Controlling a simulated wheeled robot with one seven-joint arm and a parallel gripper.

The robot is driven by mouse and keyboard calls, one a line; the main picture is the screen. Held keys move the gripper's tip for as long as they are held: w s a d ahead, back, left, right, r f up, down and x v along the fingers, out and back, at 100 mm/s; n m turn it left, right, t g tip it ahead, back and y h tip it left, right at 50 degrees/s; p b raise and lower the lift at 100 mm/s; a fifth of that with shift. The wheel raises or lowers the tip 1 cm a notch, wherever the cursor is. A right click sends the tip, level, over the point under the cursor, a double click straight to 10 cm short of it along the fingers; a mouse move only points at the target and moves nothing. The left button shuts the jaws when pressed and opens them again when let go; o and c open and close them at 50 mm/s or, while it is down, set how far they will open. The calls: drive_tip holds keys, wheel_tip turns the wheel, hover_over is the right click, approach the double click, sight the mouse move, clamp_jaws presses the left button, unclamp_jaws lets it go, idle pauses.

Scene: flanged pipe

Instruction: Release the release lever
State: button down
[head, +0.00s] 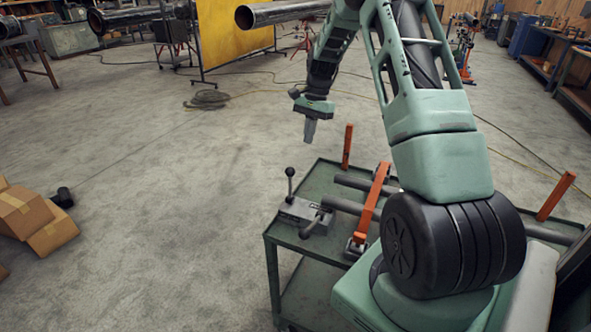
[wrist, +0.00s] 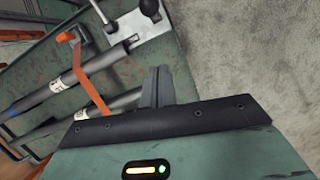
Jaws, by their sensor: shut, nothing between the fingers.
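In the wrist view, the knob (wrist: 149,7) shows at the top edge over the pale block (wrist: 125,32). My gripper (head: 310,138) is shut and empty, pointing down. In the head view it appears above and slightly right of the knob, apart from it. In the wrist view, its closed fingers (wrist: 158,76) show below the block, with nothing between them.
A green cart (head: 290,241) carries grey pipes (head: 345,206), an orange bar (head: 370,206) across them and orange uprights (head: 347,147). A dark curved handle (head: 314,223) is beside the block. Cardboard boxes (head: 38,220) lie on the floor at left.

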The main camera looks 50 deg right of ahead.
sight(290, 184)
drive_tip(key=s+a+f+p, duration=0.1)
drive_tip(key=a+f+p, duration=0.2)
drive_tip(key=a+f, duration=0.3)
drive_tip(key=shift+x, duration=1.8)
drive_tip(key=shift+w+d, duration=0.1)
drive_tip(key=shift+d, duration=0.05)
drive_tip(key=shift+w, duration=0.1)
